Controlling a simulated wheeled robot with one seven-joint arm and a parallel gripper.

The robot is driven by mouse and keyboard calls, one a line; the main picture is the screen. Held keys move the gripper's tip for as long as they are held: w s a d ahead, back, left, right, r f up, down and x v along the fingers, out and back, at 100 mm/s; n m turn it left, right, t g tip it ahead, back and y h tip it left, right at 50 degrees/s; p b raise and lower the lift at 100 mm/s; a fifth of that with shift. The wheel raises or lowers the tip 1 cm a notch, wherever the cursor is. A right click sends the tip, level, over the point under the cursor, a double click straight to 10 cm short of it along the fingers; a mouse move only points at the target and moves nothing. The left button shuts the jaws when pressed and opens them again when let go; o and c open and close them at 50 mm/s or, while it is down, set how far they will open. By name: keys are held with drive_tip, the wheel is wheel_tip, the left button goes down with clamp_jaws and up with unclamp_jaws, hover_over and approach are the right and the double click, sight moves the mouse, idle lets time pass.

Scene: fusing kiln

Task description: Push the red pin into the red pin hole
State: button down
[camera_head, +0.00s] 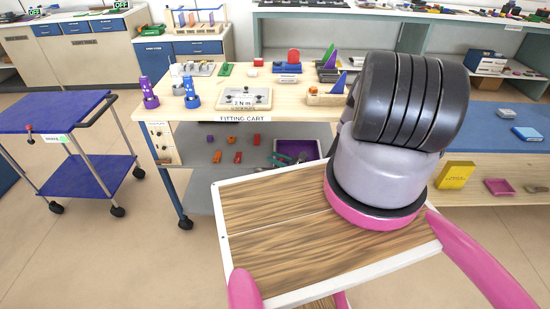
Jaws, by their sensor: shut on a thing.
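My gripper is not in view, and neither its fingertips nor anything between them shows. My arm's thick black and grey links fill the right middle of the view. I cannot pick out the red pin or the red pin hole with certainty. The fitting cart (215,108) stands ahead with a pale wood top. A plate with small knobs (244,96) lies near its front edge. A red round-topped piece (293,57) stands behind it, and a low block with an orange piece and a blue fin (325,99) sits to the right, partly behind my arm.
Purple (149,92) and blue (191,92) stepped posts stand at the cart's left. A blue trolley (55,113) stands left, with clear floor before it. The cart's lower shelf holds small orange pieces (237,157) and a purple bin (297,149). A yellow box (455,175) is at right.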

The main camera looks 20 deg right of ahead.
drive_tip(key=shift+f, duration=1.1)
drive_tip(key=shift+c, duration=2.3)
unclamp_jaws()
drive_tip(key=v, duration=1)
drive_tip(key=shift+s+d, duration=0.25)
drive_tip(key=shift+s, duration=0.05)
